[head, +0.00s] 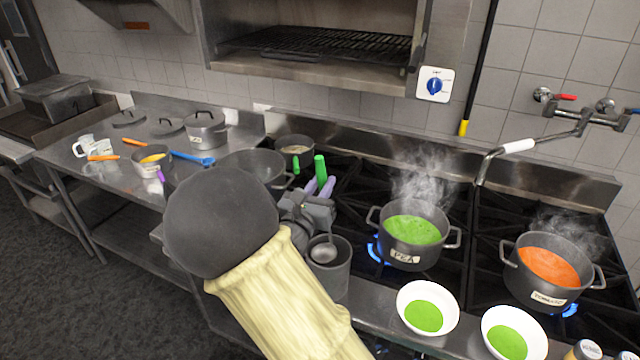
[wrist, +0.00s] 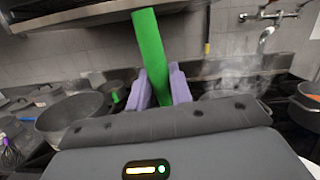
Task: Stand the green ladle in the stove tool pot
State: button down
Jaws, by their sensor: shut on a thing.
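My gripper (head: 319,187) has purple fingers and is shut on the green ladle (head: 320,168) by its handle, above the front of the stove. The wrist view shows the handle (wrist: 150,50) between the fingers (wrist: 161,86), rising with a slight tilt. In the head view the ladle's grey bowl hangs below my gripper, at the mouth of the stove tool pot (head: 338,282), a dark grey cylinder. I cannot tell whether the bowl is inside the rim or just above it. My arm hides part of the pot's left side.
A steaming pea pot (head: 412,257) and a tomato pot (head: 545,288) stand on burners to the right. Two white bowls (head: 455,309) of green soup are at the front edge. A large grey pot (head: 262,166) and a small pot (head: 296,146) with another green handle are behind left.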

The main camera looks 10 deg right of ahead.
notch_tip(320, 180, down, 9)
jog(key=d+b, duration=0.1)
jog(key=b, duration=0.5)
jog(key=shift+b, duration=0.3)
jog(key=shift+r, duration=0.15)
jog(key=c, duration=1.2)
grip_release()
jog(key=shift+s, duration=0.1)
jog(key=b+v, duration=0.3)
jog(key=v, duration=1.4)
jog(key=shift+s, duration=0.15)
